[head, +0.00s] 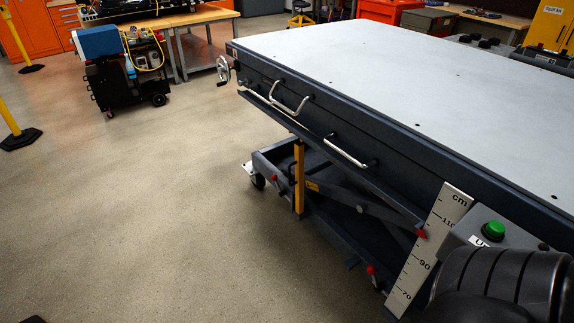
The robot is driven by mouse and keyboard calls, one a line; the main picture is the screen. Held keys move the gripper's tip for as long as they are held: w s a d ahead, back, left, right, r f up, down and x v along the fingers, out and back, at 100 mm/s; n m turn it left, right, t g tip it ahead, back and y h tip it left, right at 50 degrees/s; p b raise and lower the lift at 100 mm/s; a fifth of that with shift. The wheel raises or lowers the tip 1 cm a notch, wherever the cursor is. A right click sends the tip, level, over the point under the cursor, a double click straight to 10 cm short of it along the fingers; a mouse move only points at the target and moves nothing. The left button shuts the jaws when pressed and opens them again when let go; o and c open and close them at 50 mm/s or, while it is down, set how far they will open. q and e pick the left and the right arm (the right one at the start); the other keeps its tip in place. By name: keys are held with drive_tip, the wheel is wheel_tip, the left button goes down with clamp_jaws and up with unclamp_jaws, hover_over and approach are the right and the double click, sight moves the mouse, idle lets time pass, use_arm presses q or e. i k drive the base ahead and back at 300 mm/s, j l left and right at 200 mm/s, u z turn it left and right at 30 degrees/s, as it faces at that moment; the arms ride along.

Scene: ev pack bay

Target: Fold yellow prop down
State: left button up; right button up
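The yellow prop (299,178) is a narrow bar that stands upright under the left part of the lift table (400,75). Its top end is close under the table's dark edge and its lower end is at the base frame (268,162). I cannot tell whether its top touches the table. Neither of my grippers shows in the head view. A black ribbed part at the bottom right, which looks like my own arm, covers some of the table's near corner.
A height scale (432,245) and a box with a green button (494,230) are at the near end. A black cart (118,85) stands at the back left. Open floor (150,200) lies left.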

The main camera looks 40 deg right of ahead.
sight(299, 163)
drive_tip(key=i+z, duration=0.45)
drive_tip(key=i+j+z, duration=0.45)
drive_tip(key=i, duration=0.15)
drive_tip(key=i+z, duration=0.25)
drive_tip(key=z, duration=0.15)
drive_tip(key=i+j+z, duration=0.2)
drive_tip(key=z, duration=0.25)
drive_tip(key=i+j+z, duration=0.25)
drive_tip(key=z, duration=0.15)
drive_tip(key=i+j+z, duration=0.15)
drive_tip(key=j+z, duration=0.15)
drive_tip(key=z, duration=0.15)
drive_tip(key=i+j+z, duration=0.15)
drive_tip(key=j+z, duration=0.25)
drive_tip(key=l, duration=0.1)
